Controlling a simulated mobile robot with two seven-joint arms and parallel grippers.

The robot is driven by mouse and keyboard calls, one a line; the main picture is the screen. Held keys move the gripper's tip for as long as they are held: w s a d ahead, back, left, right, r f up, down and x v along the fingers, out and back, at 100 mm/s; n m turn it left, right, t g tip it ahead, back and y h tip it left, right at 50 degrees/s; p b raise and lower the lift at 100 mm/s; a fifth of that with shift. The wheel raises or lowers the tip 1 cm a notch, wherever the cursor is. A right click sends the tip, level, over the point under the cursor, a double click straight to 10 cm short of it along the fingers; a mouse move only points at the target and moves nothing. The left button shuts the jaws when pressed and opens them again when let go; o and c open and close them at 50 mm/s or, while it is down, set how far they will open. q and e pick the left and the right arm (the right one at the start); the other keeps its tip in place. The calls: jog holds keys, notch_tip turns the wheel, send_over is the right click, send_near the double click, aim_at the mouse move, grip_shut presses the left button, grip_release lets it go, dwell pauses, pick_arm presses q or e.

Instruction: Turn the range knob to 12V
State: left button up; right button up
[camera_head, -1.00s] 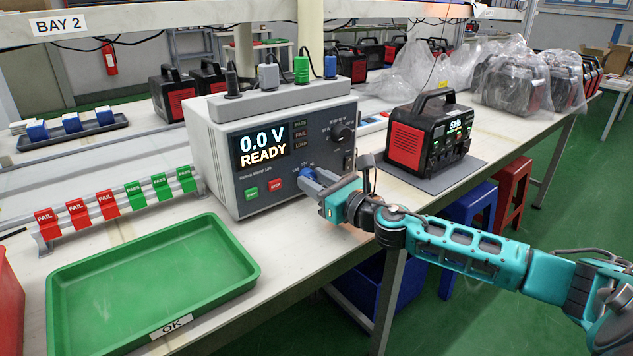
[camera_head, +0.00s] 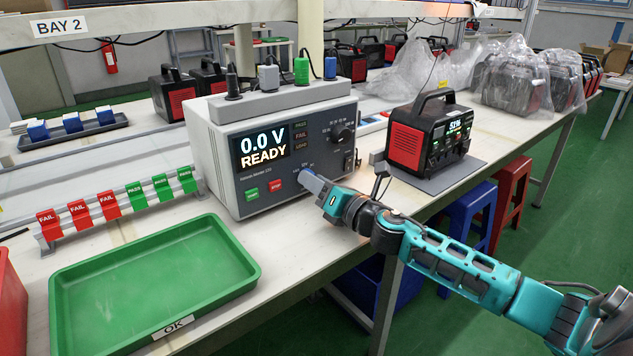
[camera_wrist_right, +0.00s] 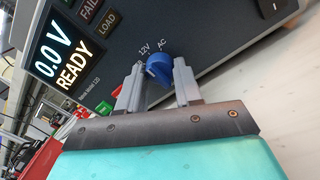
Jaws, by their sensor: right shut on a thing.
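The blue range knob (camera_wrist_right: 158,69) is low on the front panel of the grey tester (camera_head: 205,145). In the right wrist view, labels 12V and AC show above the knob, and a third label at left is partly covered by a finger. A pale mark on the knob lies toward its left side; which label it lines up with is hard to tell. My right gripper (camera_wrist_right: 158,88) has its two grey fingers on either side of the knob, shut on it. My left gripper is not in view.
The tester screen (camera_head: 263,146) reads 0.0 V READY. A red and black power station (camera_head: 407,145) stands right of the tester. A green tray (camera_head: 150,275) marked OK lies at the front left, beside a rack of red FAIL and green PASS tags (camera_head: 108,207).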

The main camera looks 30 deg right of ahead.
dwell(0.5)
jog(key=o, duration=1)
jog(key=shift+o, duration=0.2)
jog(key=s, duration=0.4)
jog(key=s+d, duration=0.1)
jog(key=s, duration=0.7)
jog(key=shift+s+d+f, duration=0.25)
jog(key=shift+s+f, duration=0.05)
jog(key=shift+s, duration=0.1)
jog(key=shift+s, duration=0.1)
